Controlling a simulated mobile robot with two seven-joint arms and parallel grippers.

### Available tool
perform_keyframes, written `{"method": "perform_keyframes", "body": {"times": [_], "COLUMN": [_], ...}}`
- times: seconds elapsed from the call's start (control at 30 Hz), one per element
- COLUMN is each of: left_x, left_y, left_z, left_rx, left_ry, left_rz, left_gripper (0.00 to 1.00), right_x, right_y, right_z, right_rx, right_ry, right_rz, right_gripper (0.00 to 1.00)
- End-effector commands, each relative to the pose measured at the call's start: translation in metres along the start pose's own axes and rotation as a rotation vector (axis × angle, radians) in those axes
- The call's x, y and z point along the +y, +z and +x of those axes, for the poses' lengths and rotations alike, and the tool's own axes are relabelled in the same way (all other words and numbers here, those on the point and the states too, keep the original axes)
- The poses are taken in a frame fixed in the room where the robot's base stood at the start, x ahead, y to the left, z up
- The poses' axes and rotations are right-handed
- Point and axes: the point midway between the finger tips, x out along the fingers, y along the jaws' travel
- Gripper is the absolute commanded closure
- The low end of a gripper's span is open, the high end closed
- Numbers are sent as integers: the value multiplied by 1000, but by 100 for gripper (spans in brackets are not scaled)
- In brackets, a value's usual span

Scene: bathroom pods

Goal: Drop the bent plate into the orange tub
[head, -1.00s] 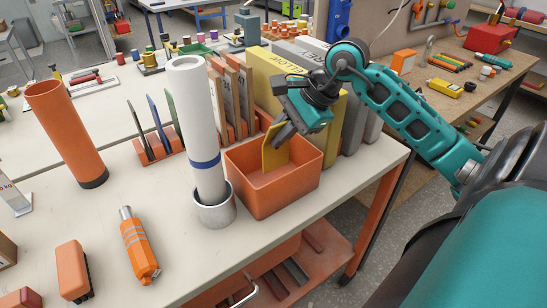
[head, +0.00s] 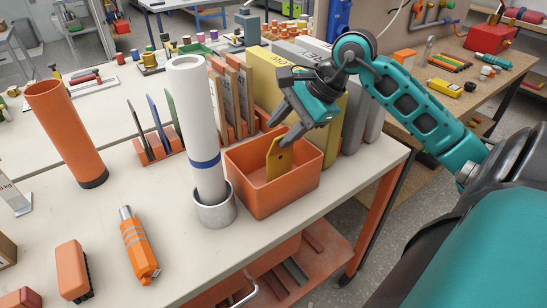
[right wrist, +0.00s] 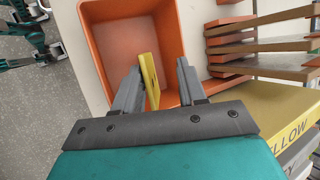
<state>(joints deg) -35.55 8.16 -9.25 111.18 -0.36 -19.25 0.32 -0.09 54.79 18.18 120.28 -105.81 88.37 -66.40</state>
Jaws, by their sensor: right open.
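The bent plate (head: 278,158) is yellow with small dark holes. It stands tilted inside the orange tub (head: 262,201), with its upper part near the rim. My right gripper (head: 282,130) is open over the tub, its fingertips at the plate's upper edge. In the right wrist view the plate (right wrist: 149,80) lies between the two parted fingers (right wrist: 156,82), closer to the left one, with a gap to the right one. I cannot tell whether it touches the left finger. The tub's inside (right wrist: 112,40) looks otherwise empty. My left gripper is not in the head view.
A white roll (head: 190,110) stands in a metal cup (head: 216,212) just left of the tub. Yellow and grey binders (head: 265,82) and a wooden rack (head: 232,90) stand behind it. An orange cylinder (head: 65,135) stands at left.

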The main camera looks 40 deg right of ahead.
Motion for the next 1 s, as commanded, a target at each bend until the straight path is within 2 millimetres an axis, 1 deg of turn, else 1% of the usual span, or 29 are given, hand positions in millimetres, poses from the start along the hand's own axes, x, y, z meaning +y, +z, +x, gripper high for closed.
{"method": "perform_keyframes", "body": {"times": [0.3,0.4,0.5,0.6,0.7,1.0], "left_x": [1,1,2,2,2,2], "left_y": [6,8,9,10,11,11], "left_z": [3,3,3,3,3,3], "left_rx": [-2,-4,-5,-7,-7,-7], "left_ry": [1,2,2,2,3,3], "left_rz": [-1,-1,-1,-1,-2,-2], "left_gripper": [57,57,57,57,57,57], "right_x": [0,0,0,0,0,0], "right_y": [0,0,0,0,0,0], "right_z": [-64,-84,-98,-108,-113,-114], "right_rx": [3,3,1,1,0,0], "right_ry": [-2,-4,-2,-2,-1,-1], "right_rz": [-3,-2,-2,-2,-3,-2], "right_gripper": [59,59,59,59,59,59]}}
